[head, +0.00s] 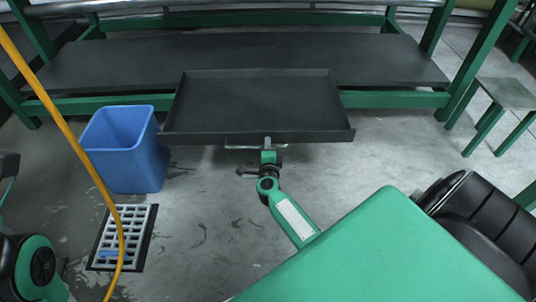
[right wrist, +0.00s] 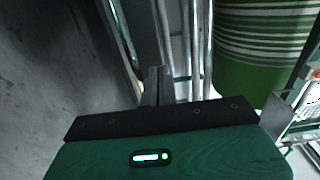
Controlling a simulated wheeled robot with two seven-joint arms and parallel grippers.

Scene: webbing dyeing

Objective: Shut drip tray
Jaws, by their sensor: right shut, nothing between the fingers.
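The drip tray (head: 256,105) is a dark, shallow, empty tray in the head view. It sticks out toward me from the lower shelf of the green frame. A thin metal handle (head: 238,147) runs along the middle of its front wall. My right gripper (head: 267,143) is at the right part of this handle, with its fingers together and nothing between them. Whether the fingertips touch the handle or tray front, I cannot tell. In the right wrist view the closed fingers (right wrist: 154,84) point away from the hand, near shiny metal bars. My left gripper is out of view.
A blue bin (head: 125,150) stands close to the tray's left side. A green stool (head: 505,95) stands at the right. The dark shelf (head: 110,62) behind the tray looks bare.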

